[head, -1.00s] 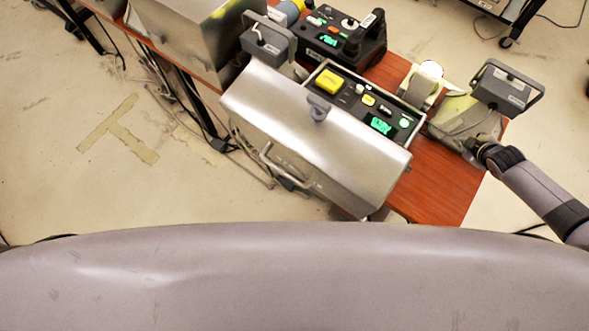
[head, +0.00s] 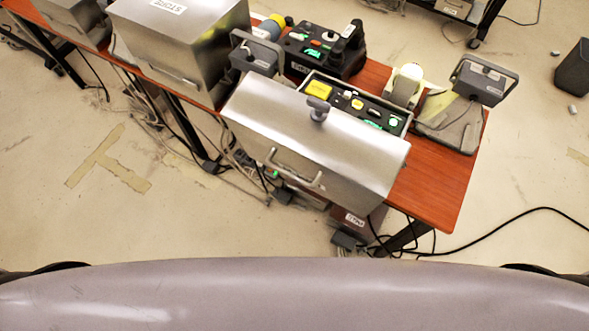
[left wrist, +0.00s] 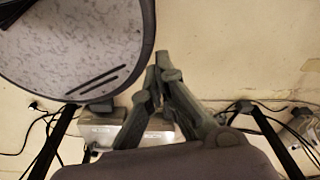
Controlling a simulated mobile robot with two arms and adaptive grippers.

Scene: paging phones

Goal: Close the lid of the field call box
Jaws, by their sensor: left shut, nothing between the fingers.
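A silver metal box with a handle on its front, which I take to be the field call box (head: 292,165), stands at the table's near edge in the head view. Its curved lid (head: 350,132) covers the near part. A strip of its inside panel (head: 345,98), with a yellow button and green lights, shows behind the lid, so it stands open. A grey knob (head: 318,108) sticks up at the lid's back edge. My left gripper (left wrist: 166,68) is shut and empty in the left wrist view, away from the box. My right gripper is not in view.
A larger silver box (head: 185,45) stands to the left. A black device (head: 325,50) and a grey handset unit (head: 255,52) are behind. A grey device with a carry handle (head: 482,80) stands at the right. The wooden table (head: 440,185) is bare at its right front. Cables lie below.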

